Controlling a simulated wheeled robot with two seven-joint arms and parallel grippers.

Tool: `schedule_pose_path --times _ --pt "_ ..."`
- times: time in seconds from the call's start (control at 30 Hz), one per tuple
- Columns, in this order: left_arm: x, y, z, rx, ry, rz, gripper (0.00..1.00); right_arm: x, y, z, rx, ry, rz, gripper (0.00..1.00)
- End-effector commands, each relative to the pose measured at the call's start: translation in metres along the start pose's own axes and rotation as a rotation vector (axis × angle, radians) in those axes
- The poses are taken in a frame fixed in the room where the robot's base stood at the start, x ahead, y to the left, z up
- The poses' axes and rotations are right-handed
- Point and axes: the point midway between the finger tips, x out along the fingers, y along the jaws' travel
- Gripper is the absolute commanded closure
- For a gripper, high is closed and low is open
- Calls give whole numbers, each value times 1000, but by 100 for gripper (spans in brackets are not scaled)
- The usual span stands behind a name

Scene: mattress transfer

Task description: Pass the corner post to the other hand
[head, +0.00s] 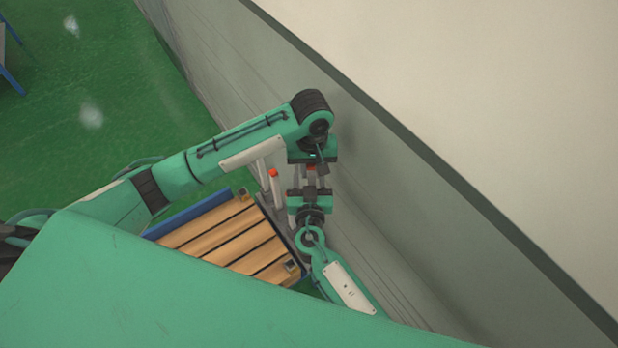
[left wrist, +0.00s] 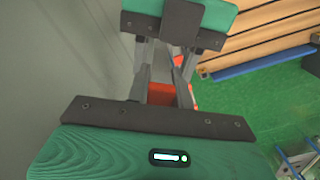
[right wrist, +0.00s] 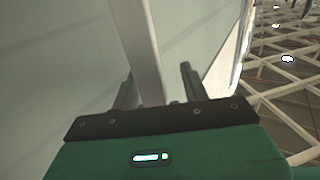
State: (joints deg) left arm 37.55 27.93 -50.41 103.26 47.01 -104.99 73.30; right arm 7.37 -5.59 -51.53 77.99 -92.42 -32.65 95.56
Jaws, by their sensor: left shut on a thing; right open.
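The corner post shows an orange end (head: 311,167) between my two grippers, which face each other beside the wall. In the left wrist view its orange end (left wrist: 162,94) lies between my left fingers. My left gripper (head: 309,178), pointing down the picture, is shut on the post. My right gripper (head: 309,185) comes up from below and is open. In the right wrist view the pale grey post (right wrist: 139,45) runs between the open fingers of my right gripper (right wrist: 157,88). Most of the post is hidden in the head view.
A wooden slatted pallet (head: 222,237) with a blue edge lies below on the green floor (head: 120,110). Pale posts, one with an orange tip (head: 274,173), stand next to it. A long grey wall (head: 400,190) runs close along the grippers' right side.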

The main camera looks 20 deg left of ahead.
Motion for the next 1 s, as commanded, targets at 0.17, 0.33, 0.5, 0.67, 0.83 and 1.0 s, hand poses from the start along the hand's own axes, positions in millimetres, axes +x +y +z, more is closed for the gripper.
schedule_pose_path --times 0.17,0.33,0.5,0.67,0.83,1.0 --pt "0 0 0 0 0 1 100 0 0 0 0 0 0 68" --pt "0 1 0 1 1 2 100 0 -1 0 0 0 -1 100" --pt "-1 1 0 1 1 3 58 -1 -2 -1 1 1 -3 100" --pt "0 1 0 1 0 2 52 0 -1 -1 0 1 -2 100" --pt "-1 0 0 0 0 1 52 0 -1 -1 0 1 -1 100" --pt "-18 1 0 1 2 3 52 0 0 -1 0 1 0 100"
